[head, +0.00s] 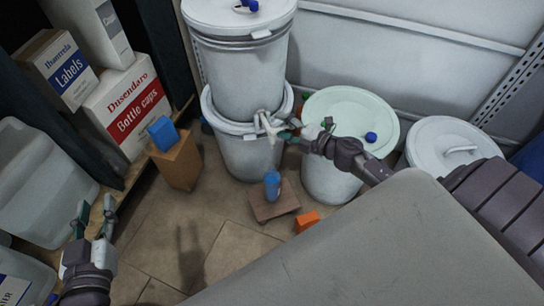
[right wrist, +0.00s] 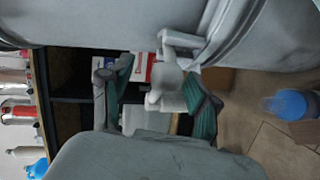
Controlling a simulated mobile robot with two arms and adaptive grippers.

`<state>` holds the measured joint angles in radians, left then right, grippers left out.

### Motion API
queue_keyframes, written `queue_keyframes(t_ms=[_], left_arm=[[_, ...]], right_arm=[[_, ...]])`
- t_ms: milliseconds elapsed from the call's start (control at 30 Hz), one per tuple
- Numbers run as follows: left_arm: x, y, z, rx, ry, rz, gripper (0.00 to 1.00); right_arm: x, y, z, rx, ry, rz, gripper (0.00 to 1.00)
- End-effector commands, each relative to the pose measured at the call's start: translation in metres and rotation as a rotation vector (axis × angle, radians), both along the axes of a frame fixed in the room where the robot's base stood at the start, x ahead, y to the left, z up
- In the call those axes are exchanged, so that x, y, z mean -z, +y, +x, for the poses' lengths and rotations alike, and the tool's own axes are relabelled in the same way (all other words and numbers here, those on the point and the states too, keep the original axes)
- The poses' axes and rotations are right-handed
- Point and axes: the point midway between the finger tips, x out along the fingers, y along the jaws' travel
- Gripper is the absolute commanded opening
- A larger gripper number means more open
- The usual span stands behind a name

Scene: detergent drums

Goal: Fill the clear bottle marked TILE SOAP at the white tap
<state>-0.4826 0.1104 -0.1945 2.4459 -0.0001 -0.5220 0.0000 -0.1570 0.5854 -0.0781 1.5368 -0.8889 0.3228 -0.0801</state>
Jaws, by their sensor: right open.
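The white tap (head: 268,127) juts from the low front of the upper white drum (head: 243,62). My right gripper (head: 290,128) is open at the tap. In the right wrist view the white tap (right wrist: 166,84) lies between its two green-padded fingers (right wrist: 158,92), with gaps showing. A small bottle with blue in it (head: 272,184) stands upright on a low brown block (head: 274,206) on the floor below the tap; it also shows in the right wrist view (right wrist: 291,103). No label is legible on it. My left gripper (head: 96,214) is open and empty at the lower left.
A lower white drum (head: 250,155) is under the upper one. Lidded drums (head: 340,108) (head: 450,143) stand at right. A brown box (head: 178,163) with a blue object (head: 163,133), an orange block (head: 307,221) and shelf cartons (head: 130,105) are nearby. Floor at centre left is clear.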

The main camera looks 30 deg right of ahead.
Motion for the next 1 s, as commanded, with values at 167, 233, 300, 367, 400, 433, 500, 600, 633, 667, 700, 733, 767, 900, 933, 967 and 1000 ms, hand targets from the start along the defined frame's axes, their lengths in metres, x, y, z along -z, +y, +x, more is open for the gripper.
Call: queue_keyframes(t_ms=[167, 233, 300, 367, 400, 433, 500, 600, 633, 667, 700, 733, 767, 900, 933, 967, 1000], left_arm=[[0.0, 0.0, 0.0, 0.001, 0.004, 0.001, 0.37], [0.002, 0.0, -0.001, 0.001, 0.021, 0.005, 0.37], [0.01, 0.001, -0.003, 0.002, 0.06, 0.016, 0.37], [0.013, 0.002, -0.004, 0.0, 0.08, 0.021, 0.37], [0.015, 0.002, -0.005, -0.001, 0.093, 0.024, 0.37], [0.017, 0.003, -0.006, -0.002, 0.102, 0.026, 0.37], [0.02, 0.004, -0.007, -0.004, 0.125, 0.032, 0.37], [0.026, 0.005, -0.01, -0.007, 0.156, 0.039, 0.37], [0.027, 0.006, -0.01, -0.008, 0.165, 0.041, 0.37], [0.029, 0.006, -0.011, -0.008, 0.175, 0.043, 0.37], [0.031, 0.007, -0.012, -0.009, 0.188, 0.046, 0.37], [0.032, 0.007, -0.013, -0.01, 0.197, 0.048, 0.37], [0.034, 0.008, -0.014, -0.011, 0.207, 0.05, 0.37], [0.041, 0.01, -0.018, -0.013, 0.25, 0.06, 0.37], [0.042, 0.01, -0.018, -0.014, 0.257, 0.062, 0.37], [0.043, 0.011, -0.019, -0.014, 0.263, 0.064, 0.37], [0.044, 0.011, -0.02, -0.015, 0.271, 0.066, 0.37]], right_arm=[[0.0, -0.001, -0.002, 0.0, 0.001, 0.001, 0.61], [-0.001, -0.002, -0.005, 0.001, 0.002, 0.0, 0.61], [-0.002, -0.003, -0.009, 0.001, 0.001, 0.0, 0.61], [-0.002, -0.004, -0.011, 0.0, 0.001, 0.001, 0.61], [-0.003, -0.005, -0.013, 0.0, 0.001, 0.001, 0.61], [-0.003, -0.006, -0.015, 0.001, 0.001, 0.0, 0.61], [-0.004, -0.007, -0.018, 0.001, 0.0, 0.001, 0.61], [-0.005, -0.009, -0.022, 0.0, 0.001, 0.001, 0.61], [-0.005, -0.01, -0.024, 0.0, 0.001, 0.001, 0.61], [-0.005, -0.01, -0.025, 0.0, 0.001, 0.001, 0.61], [-0.006, -0.011, -0.026, 0.0, 0.001, 0.001, 0.61], [-0.006, -0.012, -0.028, 0.0, 0.001, 0.0, 0.61], [-0.006, -0.012, -0.029, 0.0, 0.001, 0.0, 0.61], [-0.008, -0.014, -0.035, 0.0, 0.001, 0.001, 0.61], [-0.008, -0.015, -0.036, 0.0, 0.0, 0.001, 0.61], [-0.008, -0.015, -0.036, 0.0, 0.0, 0.001, 0.61], [-0.008, -0.016, -0.037, 0.0, 0.0, 0.001, 0.61]])
